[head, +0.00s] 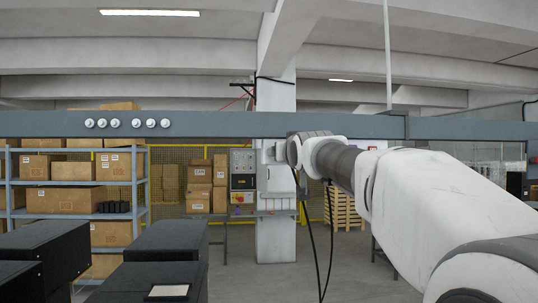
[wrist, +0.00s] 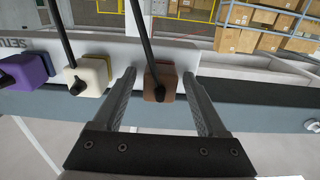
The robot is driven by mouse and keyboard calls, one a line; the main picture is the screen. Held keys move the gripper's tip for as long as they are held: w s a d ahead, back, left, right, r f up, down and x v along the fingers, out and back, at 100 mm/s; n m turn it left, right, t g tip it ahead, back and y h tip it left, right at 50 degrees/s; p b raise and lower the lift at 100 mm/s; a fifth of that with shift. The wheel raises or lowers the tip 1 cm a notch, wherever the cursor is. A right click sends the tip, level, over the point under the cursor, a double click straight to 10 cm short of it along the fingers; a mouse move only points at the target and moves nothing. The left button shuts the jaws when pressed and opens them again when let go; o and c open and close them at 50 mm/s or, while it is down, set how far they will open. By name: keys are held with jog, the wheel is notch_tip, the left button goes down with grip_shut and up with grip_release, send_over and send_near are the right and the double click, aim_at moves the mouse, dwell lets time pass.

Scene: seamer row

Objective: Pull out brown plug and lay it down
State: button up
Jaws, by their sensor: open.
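The brown plug (wrist: 158,85) is in the wrist view, seated at a pale panel edge with a reddish part behind it. A black cable runs from it toward the top of the picture. My gripper (wrist: 159,78) is open, with one finger on each side of the brown plug. Small gaps appear between the fingers and the plug, so it is not clamped. In the head view my arm reaches to the pillar, and its own links hide the gripper and the plug.
A cream plug (wrist: 89,75) and a purple plug (wrist: 26,70) sit left of the brown one, each with its own black cable. Dark cables (head: 313,245) hang below my wrist in the head view. Shelves with cartons (head: 66,199) stand left.

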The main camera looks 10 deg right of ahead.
grip_shut()
jog(key=shift+f, duration=0.1)
dwell(0.4)
jog(key=shift+s, duration=0.15)
jog(key=shift+s+b, duration=1.85)
jog(key=shift+s, duration=1)
